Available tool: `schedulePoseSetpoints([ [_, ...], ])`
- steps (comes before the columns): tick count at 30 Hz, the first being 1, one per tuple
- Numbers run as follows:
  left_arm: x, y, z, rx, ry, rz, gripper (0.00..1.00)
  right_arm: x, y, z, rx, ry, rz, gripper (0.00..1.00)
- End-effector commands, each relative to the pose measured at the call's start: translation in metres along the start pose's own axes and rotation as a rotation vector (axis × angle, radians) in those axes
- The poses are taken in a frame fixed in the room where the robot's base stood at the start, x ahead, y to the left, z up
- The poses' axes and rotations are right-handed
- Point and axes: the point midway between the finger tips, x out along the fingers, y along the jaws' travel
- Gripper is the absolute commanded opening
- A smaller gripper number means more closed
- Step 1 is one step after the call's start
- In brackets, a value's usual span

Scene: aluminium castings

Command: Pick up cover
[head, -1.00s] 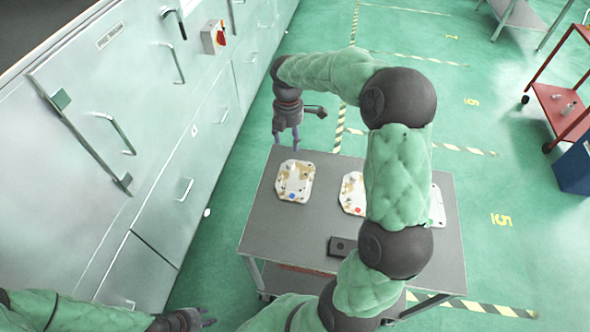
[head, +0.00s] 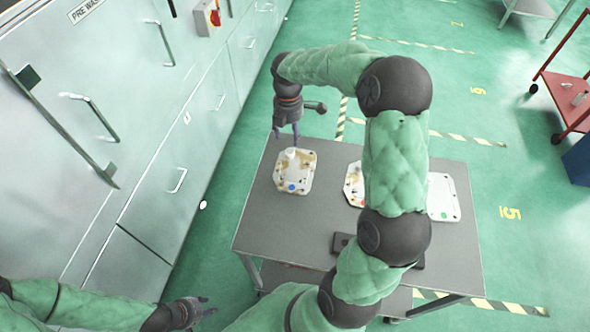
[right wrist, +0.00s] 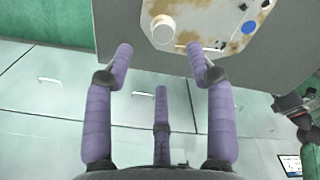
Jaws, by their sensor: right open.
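A whitish cover with brown patches and a blue dot (head: 295,175) lies flat at the left end of the grey table. A second cover with a red dot (head: 354,185) and a plainer white cover (head: 444,197) lie to its right, partly hidden by my right arm. My right gripper (head: 287,138) is open and empty at the far edge of the blue-dot cover. In the right wrist view, its purple fingers (right wrist: 160,62) are spread, with this cover (right wrist: 205,22) just beyond their tips. My left gripper (head: 208,306) looks open and empty, low at the left, off the table.
The table (head: 270,225) has bare room in front of the blue-dot cover. A dark object (head: 342,241) lies near its front edge, partly behind my arm. Pale cabinets (head: 150,130) with handles line the left. A red cart (head: 565,95) stands at the far right.

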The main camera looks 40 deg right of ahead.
Motion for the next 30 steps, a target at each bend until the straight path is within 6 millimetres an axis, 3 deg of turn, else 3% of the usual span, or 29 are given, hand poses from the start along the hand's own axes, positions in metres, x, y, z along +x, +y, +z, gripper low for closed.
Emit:
schedulePoseSetpoints([
  [3,0.007,-0.003,0.0,0.0,0.0,0.0,0.36,0.02,-0.001,0.0,0.0,0.0,-0.002,0.56],
  [11,0.013,-0.005,-0.001,0.0,0.0,0.0,0.36,0.037,-0.002,0.0,0.001,-0.001,-0.002,0.56],
  [19,0.029,-0.01,-0.001,0.0,0.0,0.0,0.36,0.074,-0.006,-0.001,0.001,0.0,-0.001,0.56],
  [27,0.029,-0.01,-0.001,0.0,0.0,0.0,0.36,0.078,-0.005,-0.001,0.001,0.0,0.0,0.56],
  [28,0.029,-0.01,-0.001,0.0,0.0,0.0,0.36,0.078,-0.005,-0.001,0.001,0.0,0.0,0.53],
  [30,0.029,-0.01,-0.001,0.0,0.0,0.0,0.36,0.078,-0.005,-0.001,0.001,0.0,0.0,0.33],
])
